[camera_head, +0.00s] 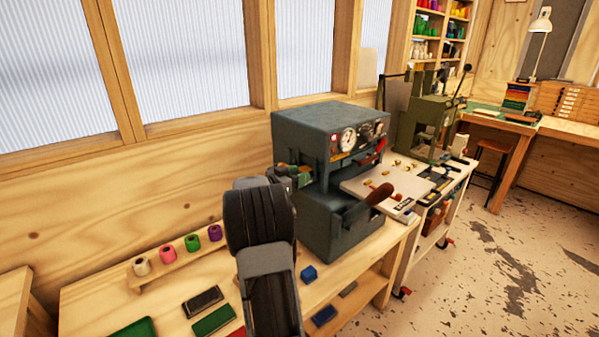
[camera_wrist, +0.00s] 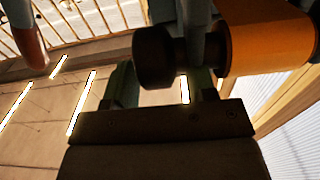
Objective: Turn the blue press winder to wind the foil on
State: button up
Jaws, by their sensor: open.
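The blue press (camera_head: 318,215) is a dark blue-grey machine on the wooden bench, with a gauge on its front. In the wrist view its winder, a dark round knob (camera_wrist: 154,58), sits on a short shaft beside an orange-gold foil roll (camera_wrist: 268,42). My gripper (camera_wrist: 162,88) is open, its two greenish fingers spread below the knob in the picture. The knob shows across the gap between them; I cannot tell whether they touch it. In the head view my gripper (camera_head: 296,174) is at the press's left side, and my arm hides part of that side.
The press's brown-handled lever (camera_head: 380,194) sticks out at the front. Coloured foil rolls (camera_head: 192,242) stand on a wooden rack at the left. Flat dark and green blocks (camera_head: 213,320) lie on the bench. An olive-green press (camera_head: 425,125) stands further right.

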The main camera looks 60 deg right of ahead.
jog(key=shift+s+d, duration=0.15)
jog(key=shift+d, duration=0.25)
jog(key=c, duration=0.9)
jog(key=shift+f+y+b, duration=0.1)
jog(key=shift+y+b, duration=0.2)
jog(key=shift+b, duration=0.1)
